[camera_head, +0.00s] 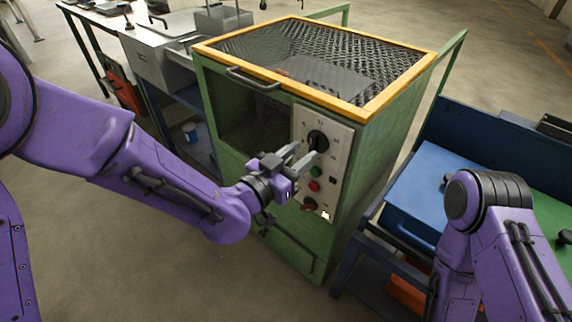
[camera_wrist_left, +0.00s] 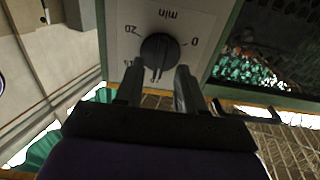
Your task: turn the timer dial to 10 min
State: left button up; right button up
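The timer dial (camera_head: 318,140) is a round black knob on the pale control panel (camera_head: 339,147) of the green furnace. In the left wrist view the dial (camera_wrist_left: 159,50) appears with upside-down print: "min" above, "20" at left, "0" at right. A pale mark on it points down, slightly left; the numbers there are hidden by my gripper. My left gripper (camera_head: 303,152) is at the dial. Its open fingers, also in the wrist view (camera_wrist_left: 158,76), stand either side of the dial's lower edge; I cannot tell whether they touch it. My right gripper is out of view.
Below the dial are a green button (camera_head: 316,171), a red button (camera_head: 314,186) and a red knob (camera_head: 309,205). The furnace has an orange-framed mesh top (camera_head: 330,60) and a handle (camera_head: 252,80). A blue bench (camera_head: 432,190) stands close at right.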

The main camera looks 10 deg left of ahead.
pick_arm(q)
jog(key=p+v, duration=0.6)
jog(key=v, duration=0.1)
jog(key=shift+s+a, duration=0.2)
jog(key=shift+s, duration=0.05)
